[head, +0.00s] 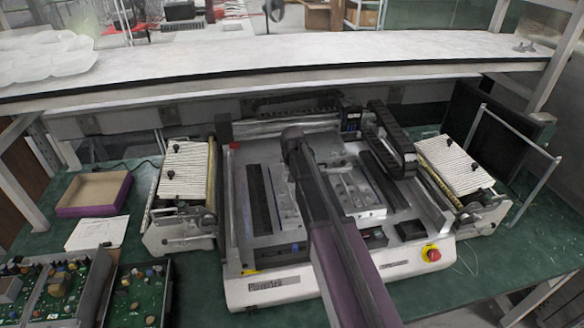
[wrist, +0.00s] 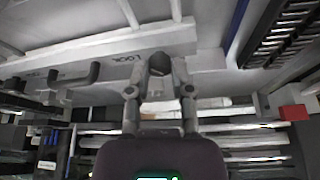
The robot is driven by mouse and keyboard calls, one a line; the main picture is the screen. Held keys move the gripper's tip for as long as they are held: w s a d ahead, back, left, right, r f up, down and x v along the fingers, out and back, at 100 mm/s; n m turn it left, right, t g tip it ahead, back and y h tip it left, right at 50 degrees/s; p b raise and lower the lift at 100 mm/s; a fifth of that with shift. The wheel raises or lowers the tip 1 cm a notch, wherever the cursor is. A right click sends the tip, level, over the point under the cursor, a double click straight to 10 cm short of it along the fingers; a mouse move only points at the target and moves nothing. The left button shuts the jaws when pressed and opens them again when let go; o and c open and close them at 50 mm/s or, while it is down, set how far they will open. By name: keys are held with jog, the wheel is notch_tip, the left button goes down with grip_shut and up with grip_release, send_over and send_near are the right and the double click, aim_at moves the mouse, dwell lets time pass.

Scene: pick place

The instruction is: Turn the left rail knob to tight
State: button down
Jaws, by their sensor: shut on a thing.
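In the wrist view my gripper (wrist: 160,75) is shut on a dark, rounded knob (wrist: 160,63), with one finger on each side. The knob sits on a pale metal rail (wrist: 110,62) printed with "LOCK". A second dark, bent knob or lever (wrist: 82,76) is on the same rail to the left in that view. The knob's pointing direction is hard to read. In the head view my arm reaches over the machine (head: 275,290), and it hides the fingertips and the held knob.
A dark slotted rack (wrist: 285,38) lies right of the rail in the wrist view. A red block (wrist: 294,112) is at the right. In the head view, feeders (head: 184,172) flank the machine, and a red stop button (head: 432,254) is at its front right. A shelf (head: 270,60) spans behind.

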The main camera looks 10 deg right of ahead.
jog(key=m+h, duration=0.1)
jog(key=m, duration=0.2)
jog(key=m+g+h, duration=0.1)
jog(key=m, duration=0.3)
jog(key=shift+w+a, duration=0.2)
jog(key=m+g+h, duration=0.1)
jog(key=m+g, duration=0.1)
jog(key=m, duration=0.4)
dwell(0.3)
jog(key=c, duration=0.5)
grip_release()
jog(key=shift+h, duration=0.3)
